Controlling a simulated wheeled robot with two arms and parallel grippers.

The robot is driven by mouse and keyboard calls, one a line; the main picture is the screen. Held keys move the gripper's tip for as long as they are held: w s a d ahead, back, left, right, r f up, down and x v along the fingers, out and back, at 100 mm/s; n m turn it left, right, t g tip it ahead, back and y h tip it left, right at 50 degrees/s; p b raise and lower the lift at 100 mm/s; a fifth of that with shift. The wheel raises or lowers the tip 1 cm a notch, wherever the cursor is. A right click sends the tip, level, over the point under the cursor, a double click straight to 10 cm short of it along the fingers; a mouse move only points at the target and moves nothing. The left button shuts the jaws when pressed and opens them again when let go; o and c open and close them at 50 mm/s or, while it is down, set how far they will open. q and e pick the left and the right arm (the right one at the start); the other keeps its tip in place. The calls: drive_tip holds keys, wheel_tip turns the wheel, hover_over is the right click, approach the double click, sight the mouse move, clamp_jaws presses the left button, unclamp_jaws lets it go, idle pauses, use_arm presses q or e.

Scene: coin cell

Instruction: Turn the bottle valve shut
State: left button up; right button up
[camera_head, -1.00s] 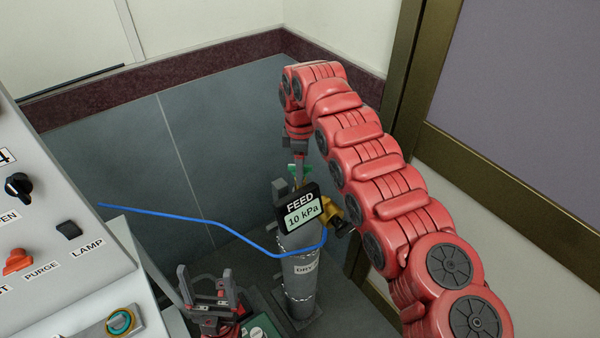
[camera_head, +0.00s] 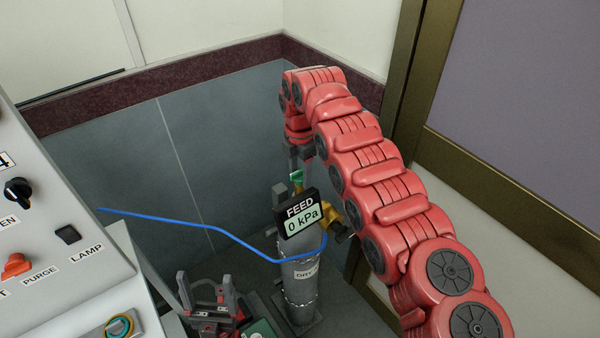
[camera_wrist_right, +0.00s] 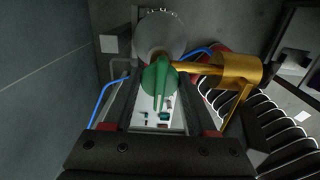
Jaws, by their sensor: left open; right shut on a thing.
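The grey gas bottle (camera_head: 299,285) stands upright on the floor, with a green valve handle (camera_head: 296,177) on top. A black FEED gauge (camera_head: 299,217) at its top reads 0 kPa. My right gripper (camera_head: 299,163) reaches down from above and is shut on the green handle. In the right wrist view the handle (camera_wrist_right: 158,82) lies between the two fingers, its lever pointing towards the wrist. A brass fitting (camera_wrist_right: 235,70) is beside it. My left gripper (camera_head: 208,303) is open and empty, low and left of the bottle.
A blue hose (camera_head: 190,222) runs from the left to the bottle's neck. A slanted control panel (camera_head: 60,240) with knobs fills the left edge. Grey walls stand behind the bottle, and a brown-framed panel (camera_head: 500,160) is at the right.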

sight(299, 170)
idle(0.5)
drive_tip(key=o, duration=1.4)
drive_tip(key=shift+c, duration=0.2)
drive_tip(key=shift+r, duration=0.4)
wheel_tip(299, 170, up, 5)
drive_tip(key=shift+a+f+p, duration=0.15)
drive_tip(key=shift+p, duration=0.15)
wheel_tip(299, 170, up, 12)
drive_tip(key=p, duration=1.1)
drive_tip(key=shift+f, duration=0.1)
